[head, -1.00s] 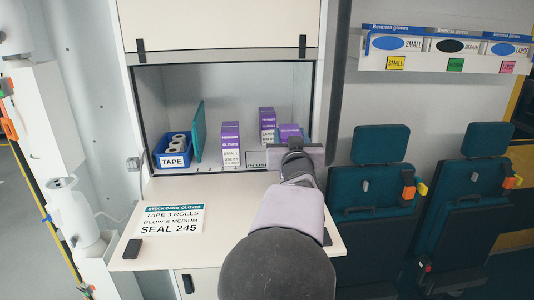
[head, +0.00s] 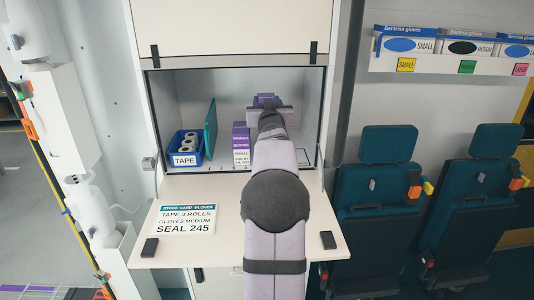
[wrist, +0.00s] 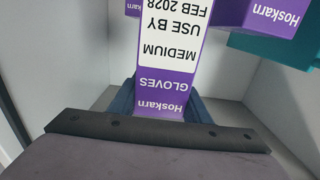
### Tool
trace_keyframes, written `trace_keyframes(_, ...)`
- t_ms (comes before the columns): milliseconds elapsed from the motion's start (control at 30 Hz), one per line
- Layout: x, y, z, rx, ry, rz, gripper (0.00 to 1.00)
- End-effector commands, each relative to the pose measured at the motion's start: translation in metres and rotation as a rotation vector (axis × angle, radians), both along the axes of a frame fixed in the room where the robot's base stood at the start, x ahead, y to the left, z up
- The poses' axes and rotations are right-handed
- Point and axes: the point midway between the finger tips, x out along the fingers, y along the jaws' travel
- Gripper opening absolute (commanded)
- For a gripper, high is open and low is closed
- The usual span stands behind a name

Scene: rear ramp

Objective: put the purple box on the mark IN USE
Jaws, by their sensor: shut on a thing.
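My gripper (head: 267,108) is inside the cabinet recess, shut on a purple and white glove box (head: 266,98). In the wrist view my gripper's dark blue fingers (wrist: 160,108) sit on both sides of this box (wrist: 165,60), whose label reads Hoskarn gloves, medium, use by Feb 2028. The words IN USE are hidden behind my arm. A dark-lined outline (head: 303,157) shows on the shelf right of my arm; I cannot tell whether it belongs to that mark.
Another purple glove box (head: 241,147), marked small, stands left of my arm. A teal divider (head: 210,128) and blue tape bin (head: 186,158) stand further left. The wrist view shows part of another purple box (wrist: 132,7). A card (head: 185,218) lies on the counter.

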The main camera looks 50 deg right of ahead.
Motion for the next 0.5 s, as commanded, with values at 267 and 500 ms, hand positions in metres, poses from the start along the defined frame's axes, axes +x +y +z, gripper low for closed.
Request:
trace_keyframes(267,0.000,0.000,-0.034,0.002,0.002,0.001,0.15)
trace_keyframes(500,-0.001,0.000,-0.058,-0.001,-0.001,0.000,0.15)
